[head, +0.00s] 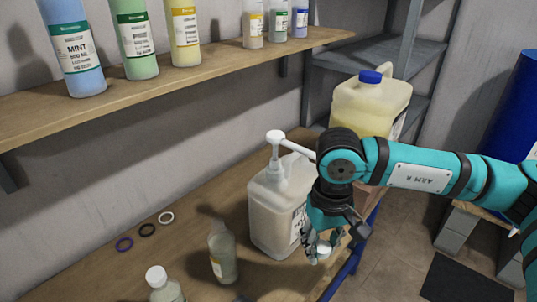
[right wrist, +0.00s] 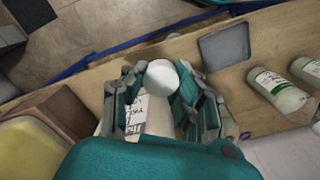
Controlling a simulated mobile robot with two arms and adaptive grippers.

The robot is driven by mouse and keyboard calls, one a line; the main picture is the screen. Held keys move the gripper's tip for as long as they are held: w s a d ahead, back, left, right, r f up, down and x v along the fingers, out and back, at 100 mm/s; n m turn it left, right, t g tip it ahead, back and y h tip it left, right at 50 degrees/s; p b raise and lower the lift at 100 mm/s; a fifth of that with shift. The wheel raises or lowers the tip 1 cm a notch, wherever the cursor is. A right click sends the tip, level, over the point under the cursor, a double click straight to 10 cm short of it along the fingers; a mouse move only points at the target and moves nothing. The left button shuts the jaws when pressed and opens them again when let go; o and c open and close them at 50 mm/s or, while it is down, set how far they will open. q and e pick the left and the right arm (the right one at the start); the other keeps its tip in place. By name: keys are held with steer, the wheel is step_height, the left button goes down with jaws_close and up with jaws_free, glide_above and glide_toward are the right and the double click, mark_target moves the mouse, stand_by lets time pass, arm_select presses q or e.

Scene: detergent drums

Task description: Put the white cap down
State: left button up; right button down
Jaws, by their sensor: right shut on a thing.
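The white cap (head: 323,252) is between the fingers of my right gripper (head: 322,246), which is shut on it. The right wrist view shows the cap (right wrist: 162,76) as a round white top between the fingertips (right wrist: 160,88). The gripper is just to the right of the large pump jug (head: 272,212), near the front edge of the wooden bench (head: 195,190). Whether the cap touches anything below is hard to tell. My left gripper is not in view.
A clear bottle (head: 223,258) and a white-capped bottle (head: 164,289) stand left of the jug. Several rings (head: 147,230) lie behind them. A grey tray (right wrist: 226,54) is on the bench. A yellow jug (head: 368,105) with a blue cap stands behind my arm. A shelf (head: 150,96) holds several bottles.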

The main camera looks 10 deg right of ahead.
steer(key=a+r+n, duration=0.5)
steer(key=a+n, duration=0.3)
steer(key=a, duration=0.5)
steer(key=w+a+f+n, duration=0.4)
steer(key=f, duration=0.1)
steer(key=s+d+r+m, duration=0.6)
steer(key=d+r+m, duration=0.2)
steer(key=r, duration=0.2)
steer(key=w+a+m, duration=0.4)
steer(key=w+a, duration=0.4)
steer(key=a, duration=0.2)
steer(key=s+d+f, duration=0.5)
steer(key=d+f, duration=0.2)
steer(key=d, duration=0.2)
steer(key=s+d+f, duration=0.5)
steer(key=d+f, duration=0.3)
steer(key=d, duration=0.2)
